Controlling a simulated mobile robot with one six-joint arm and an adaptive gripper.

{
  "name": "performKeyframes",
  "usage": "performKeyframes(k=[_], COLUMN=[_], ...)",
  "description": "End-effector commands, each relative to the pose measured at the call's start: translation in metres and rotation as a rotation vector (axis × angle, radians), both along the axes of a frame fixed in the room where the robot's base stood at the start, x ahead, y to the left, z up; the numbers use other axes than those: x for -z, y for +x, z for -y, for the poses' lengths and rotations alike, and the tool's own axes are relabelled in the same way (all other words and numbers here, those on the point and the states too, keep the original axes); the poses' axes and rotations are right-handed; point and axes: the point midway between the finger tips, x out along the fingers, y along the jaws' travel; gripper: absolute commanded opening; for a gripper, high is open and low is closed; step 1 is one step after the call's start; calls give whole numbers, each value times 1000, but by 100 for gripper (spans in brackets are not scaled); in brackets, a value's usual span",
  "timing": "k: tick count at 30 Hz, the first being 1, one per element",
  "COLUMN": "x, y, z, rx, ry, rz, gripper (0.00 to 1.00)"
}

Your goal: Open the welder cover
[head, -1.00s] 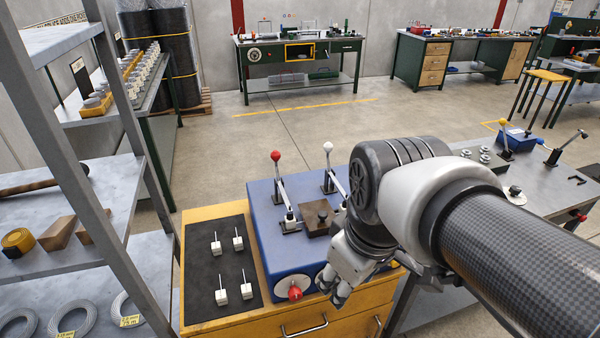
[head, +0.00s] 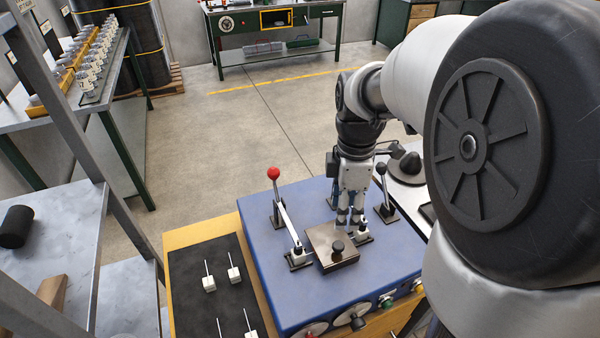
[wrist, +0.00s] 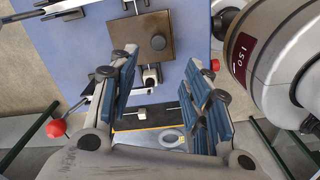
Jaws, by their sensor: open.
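The welder is a blue box (head: 290,225) on a wooden cabinet. My gripper (head: 350,217) points down just behind the cover's far edge, close to a small white clamp (head: 361,232). In the wrist view my gripper (wrist: 158,73) is open, with blue-padded fingers apart and nothing between them. Whether a finger touches the cover cannot be told.
A red-balled lever (head: 274,190) stands left of the cover and a dark-balled lever (head: 382,180) to its right. Several knobs line the welder's front. A black mat (head: 195,285) with several small white pieces lies left. A grey shelf stands further left.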

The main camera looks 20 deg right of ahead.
Motion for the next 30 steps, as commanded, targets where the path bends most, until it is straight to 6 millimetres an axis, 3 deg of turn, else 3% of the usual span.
performKeyframes(k=[1,6,15,21,30], x=[16,54,109,124,126], y=[-1,-1,-1,0,0], z=[-1,0,0,0,0], rx=[0,1,1,1,1], ry=[2,1,1,0,0], rz=[-6,-4,-3,0,0], gripper=[44,44,44,44,44])
